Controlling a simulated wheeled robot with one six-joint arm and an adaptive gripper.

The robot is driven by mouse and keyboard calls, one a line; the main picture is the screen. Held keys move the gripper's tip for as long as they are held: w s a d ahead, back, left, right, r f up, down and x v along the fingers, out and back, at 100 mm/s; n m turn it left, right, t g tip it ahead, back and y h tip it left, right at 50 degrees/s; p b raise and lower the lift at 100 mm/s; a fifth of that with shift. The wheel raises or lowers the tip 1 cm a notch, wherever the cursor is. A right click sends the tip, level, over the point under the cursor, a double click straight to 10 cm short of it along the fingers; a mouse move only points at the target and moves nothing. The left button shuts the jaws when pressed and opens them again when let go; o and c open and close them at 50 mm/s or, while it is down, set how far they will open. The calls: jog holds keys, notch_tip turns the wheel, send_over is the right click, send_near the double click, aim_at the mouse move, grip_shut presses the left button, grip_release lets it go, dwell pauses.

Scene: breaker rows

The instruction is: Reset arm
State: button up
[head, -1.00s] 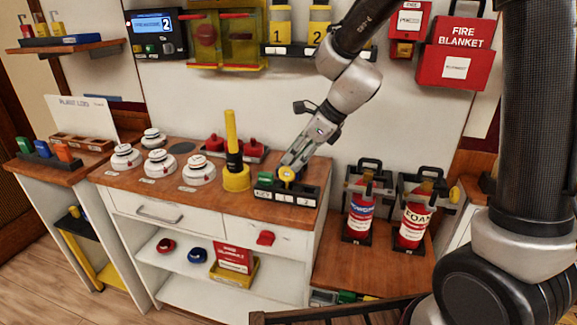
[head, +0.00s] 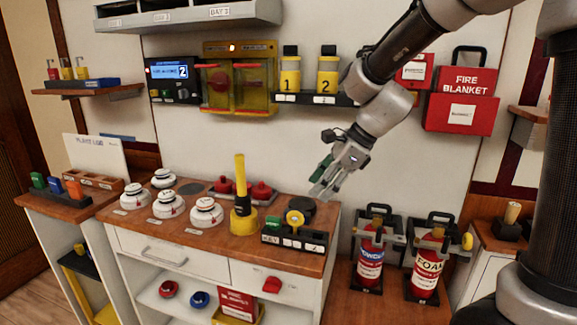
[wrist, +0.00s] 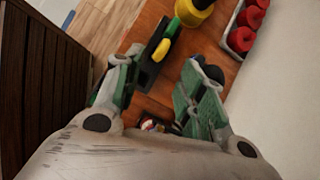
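My arm reaches in from the upper right of the head view. My gripper (head: 325,190) hangs above the right end of the wooden counter, above and a little right of the black key rack (head: 293,238). The rack holds a round yellow tag (head: 295,218) and a green one (head: 272,223). In the wrist view my gripper (wrist: 162,72) has its two green-padded fingers spread apart, with nothing between them. The rack and yellow tag also show beyond the left finger there.
A yellow upright handle (head: 242,195) and several white detectors (head: 206,211) stand left of the rack. Two extinguishers (head: 370,262) (head: 428,270) stand lower right. A wall shelf with numbered yellow canisters (head: 328,75) is close behind my arm. Air above the counter's middle is clear.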

jog(key=s+d+r+n+t+h, duration=0.1)
jog(key=s+d+r+n+h, duration=0.2)
jog(key=s+d+n, duration=0.6)
jog(key=s+d+r+n+t+h, duration=0.1)
jog(key=s+d+r+n+h, duration=0.2)
jog(key=s+d+n, duration=0.7)
jog(key=s+d, duration=0.2)
jog(key=d, duration=0.2)
jog(key=shift+s, duration=0.35)
